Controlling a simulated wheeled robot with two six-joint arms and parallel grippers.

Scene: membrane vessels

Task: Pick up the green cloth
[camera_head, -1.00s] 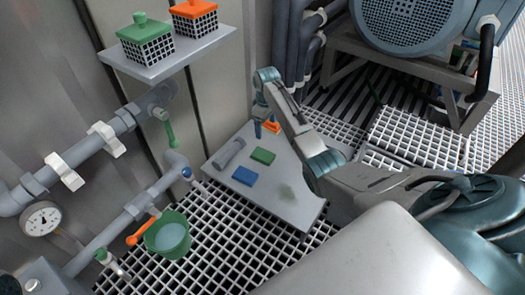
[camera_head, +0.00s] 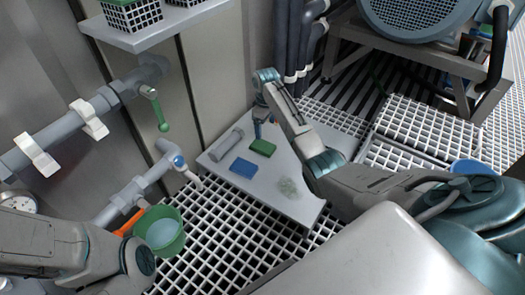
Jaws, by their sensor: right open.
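The green cloth (camera_head: 262,148) is a small folded block lying flat on the grey table. My right gripper (camera_head: 257,134) is open and points down just behind the green cloth, close to its back left edge. I cannot tell whether they touch. My left arm enters at the lower left, but its gripper is not in view.
A blue cloth (camera_head: 243,168) and a grey cylinder (camera_head: 226,145) lie near the green cloth on the table (camera_head: 300,207). A greenish smear (camera_head: 288,187) marks its front part. A shelf (camera_head: 150,32) stands above.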

